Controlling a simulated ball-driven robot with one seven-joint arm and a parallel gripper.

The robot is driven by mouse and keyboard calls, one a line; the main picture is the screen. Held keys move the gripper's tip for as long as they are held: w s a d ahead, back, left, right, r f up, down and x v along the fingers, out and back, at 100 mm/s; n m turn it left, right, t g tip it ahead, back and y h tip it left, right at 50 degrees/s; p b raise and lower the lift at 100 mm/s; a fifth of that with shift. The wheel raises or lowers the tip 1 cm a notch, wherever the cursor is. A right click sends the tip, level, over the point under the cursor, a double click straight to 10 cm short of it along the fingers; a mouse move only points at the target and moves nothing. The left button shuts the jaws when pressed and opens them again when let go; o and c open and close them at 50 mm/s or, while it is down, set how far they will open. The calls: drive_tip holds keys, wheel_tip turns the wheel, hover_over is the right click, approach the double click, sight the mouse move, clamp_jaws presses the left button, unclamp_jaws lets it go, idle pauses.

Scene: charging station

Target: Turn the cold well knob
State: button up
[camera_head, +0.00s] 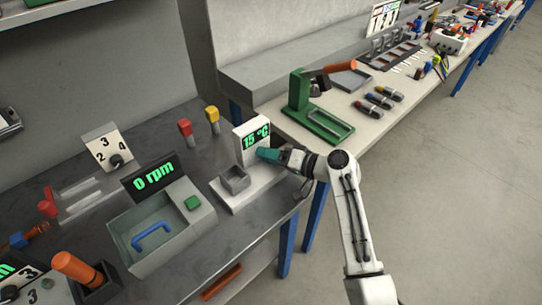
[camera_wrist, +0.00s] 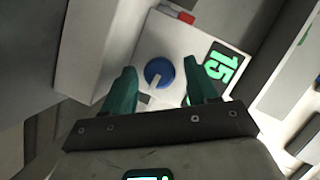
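The cold well is a white unit (camera_head: 256,182) with a small grey square well (camera_head: 235,180) and an upright panel reading "15 °C" in green (camera_head: 256,137). My gripper (camera_head: 268,154) is in front of the panel and hides the knob in the head view. In the wrist view the two green fingers of my gripper (camera_wrist: 163,82) are apart, one on each side of the knob. I cannot tell whether they touch it.
A "0 rpm" unit (camera_head: 152,180) with a grey box and blue handle stands to the left. Red (camera_head: 186,129) and yellow (camera_head: 212,116) capped items stand behind. A green press (camera_head: 308,110) stands on the lighter table to the right. Open floor lies at right.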

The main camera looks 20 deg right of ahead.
idle(0.5)
